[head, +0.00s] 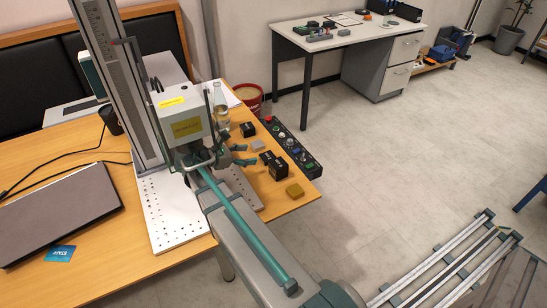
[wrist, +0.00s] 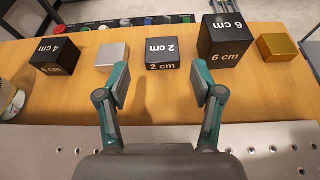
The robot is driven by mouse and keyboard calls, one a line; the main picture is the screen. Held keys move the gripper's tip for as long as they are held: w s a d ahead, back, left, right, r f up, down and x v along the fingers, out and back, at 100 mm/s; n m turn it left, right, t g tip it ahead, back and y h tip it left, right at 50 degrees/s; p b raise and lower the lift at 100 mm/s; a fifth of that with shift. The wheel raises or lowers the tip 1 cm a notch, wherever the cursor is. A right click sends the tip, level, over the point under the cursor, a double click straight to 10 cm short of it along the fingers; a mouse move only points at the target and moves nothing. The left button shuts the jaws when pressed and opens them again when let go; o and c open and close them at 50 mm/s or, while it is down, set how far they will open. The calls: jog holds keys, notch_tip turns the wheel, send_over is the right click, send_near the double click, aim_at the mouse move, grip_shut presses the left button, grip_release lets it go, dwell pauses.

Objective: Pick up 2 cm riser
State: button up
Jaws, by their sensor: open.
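The 2 cm riser (wrist: 163,54) is a low black block with white "2 cm" lettering, standing on the wooden table. It also shows in the head view (head: 267,157), between a grey block and a taller black block. My gripper (wrist: 159,84) is open and empty, with teal fingers spread. In the wrist view the riser lies just beyond the fingertips and between their lines. In the head view my gripper (head: 243,155) is over the table, left of the riser.
The 4 cm riser (wrist: 56,56) and a silver block (wrist: 112,56) stand left of the riser. The 6 cm riser (wrist: 225,42) and a gold block (wrist: 277,47) stand right. A control panel (head: 292,147) lies behind the row. A perforated plate (wrist: 270,145) is in front.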

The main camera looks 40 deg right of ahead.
aim_at(270, 155)
jog(key=shift+s+a+f, duration=0.15)
jog(key=shift+a+f, duration=0.05)
jog(key=shift+a, duration=0.3)
jog(key=shift+d+f, duration=0.1)
jog(key=p+x, duration=0.1)
jog(key=x, duration=0.9)
jog(key=shift+d+f, duration=0.1)
jog(key=shift+d, duration=0.15)
jog(key=c, duration=1)
